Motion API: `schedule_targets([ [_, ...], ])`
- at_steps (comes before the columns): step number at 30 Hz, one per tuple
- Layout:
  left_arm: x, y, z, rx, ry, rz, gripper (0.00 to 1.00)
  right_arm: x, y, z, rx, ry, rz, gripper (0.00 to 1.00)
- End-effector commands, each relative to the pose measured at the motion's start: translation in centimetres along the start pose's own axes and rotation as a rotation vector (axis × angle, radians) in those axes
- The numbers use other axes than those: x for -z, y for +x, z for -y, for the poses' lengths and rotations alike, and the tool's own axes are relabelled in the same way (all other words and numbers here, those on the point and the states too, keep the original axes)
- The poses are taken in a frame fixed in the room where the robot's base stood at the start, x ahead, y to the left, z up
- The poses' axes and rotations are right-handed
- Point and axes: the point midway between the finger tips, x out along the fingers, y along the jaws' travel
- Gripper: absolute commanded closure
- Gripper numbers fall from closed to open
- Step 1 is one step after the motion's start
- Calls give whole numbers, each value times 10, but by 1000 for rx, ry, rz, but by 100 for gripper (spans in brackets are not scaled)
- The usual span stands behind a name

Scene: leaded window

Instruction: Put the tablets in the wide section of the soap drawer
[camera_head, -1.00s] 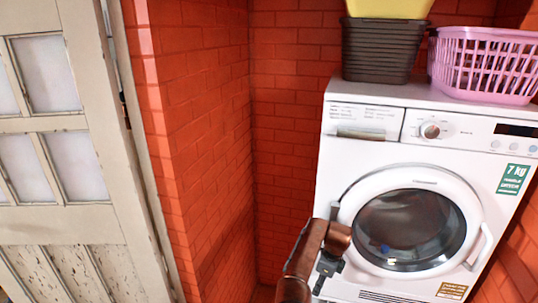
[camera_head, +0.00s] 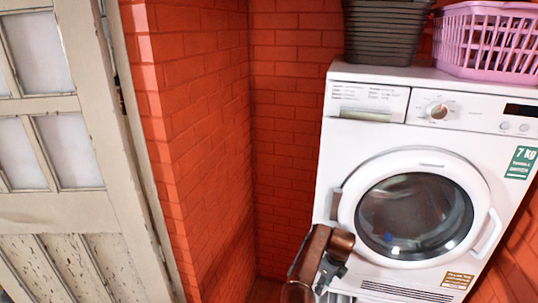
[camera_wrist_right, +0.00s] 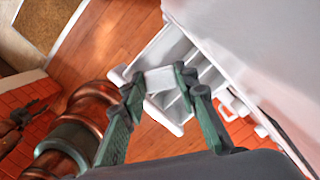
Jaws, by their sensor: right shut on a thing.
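My right gripper (camera_wrist_right: 158,82) has dark green fingers and is shut on a small white block, which looks like a tablet (camera_wrist_right: 160,78). In the right wrist view the block is above a white, pulled-out drawer (camera_wrist_right: 157,48) with long dividers. The fingers hide part of the drawer, so I cannot tell which section lies under the block. In the head view my right gripper (camera_head: 331,274) is low at the left edge of the washing machine (camera_head: 330,150), and the block does not show.
The machine's round door (camera_head: 415,215) is shut. A dark basket (camera_head: 385,35) and a pink basket (camera_head: 490,40) stand on top. A red brick wall (camera_head: 190,130) and a pale door (camera_head: 60,215) are at left. Wooden floor (camera_wrist_right: 115,45) shows beyond the drawer.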

Motion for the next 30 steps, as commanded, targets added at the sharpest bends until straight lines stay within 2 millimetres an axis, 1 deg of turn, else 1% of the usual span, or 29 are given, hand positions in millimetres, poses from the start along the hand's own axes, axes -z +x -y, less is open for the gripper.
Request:
schedule_targets([
  [1,-2,8,0,0,0,2,60,1,9,0,-1,0,-1,88],
  [3,-3,11,0,0,0,3,60,2,12,0,-1,0,-1,88],
  [12,-2,10,-1,-1,1,3,60,2,12,0,1,0,-1,88],
  [13,-2,10,-1,-1,1,3,60,2,12,0,1,0,-1,70],
  [21,-2,11,-1,-1,1,3,60,2,12,0,0,0,-1,52],
  [30,-4,10,2,2,1,4,60,2,11,0,0,-1,-1,51],
])
